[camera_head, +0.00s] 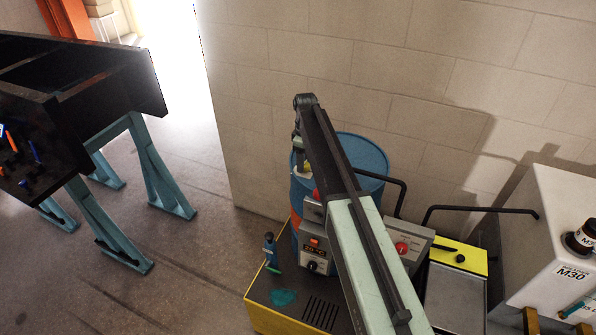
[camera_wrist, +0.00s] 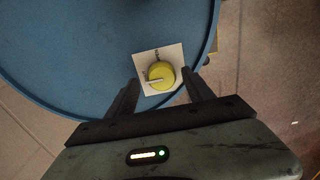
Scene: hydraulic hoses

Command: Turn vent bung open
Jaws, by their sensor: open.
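The vent bung (camera_wrist: 161,76) is a round yellow knob with a pale pointer bar, on a square white label (camera_wrist: 173,54) on the blue drum lid (camera_wrist: 90,50). In the wrist view the pointer lies roughly level, toward the left of the label. My gripper (camera_wrist: 160,78) is open, with one dark finger on each side of the bung; contact cannot be told. In the head view the blue drum (camera_head: 362,150) stands by the wall, partly behind my arm.
A control box with a display (camera_head: 314,248) and a grey box with a red button (camera_head: 405,246) stand near the drum. A white tank marked M30 (camera_head: 548,240) is at right. A dark bench on blue legs (camera_head: 160,180) is at left, with open floor between.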

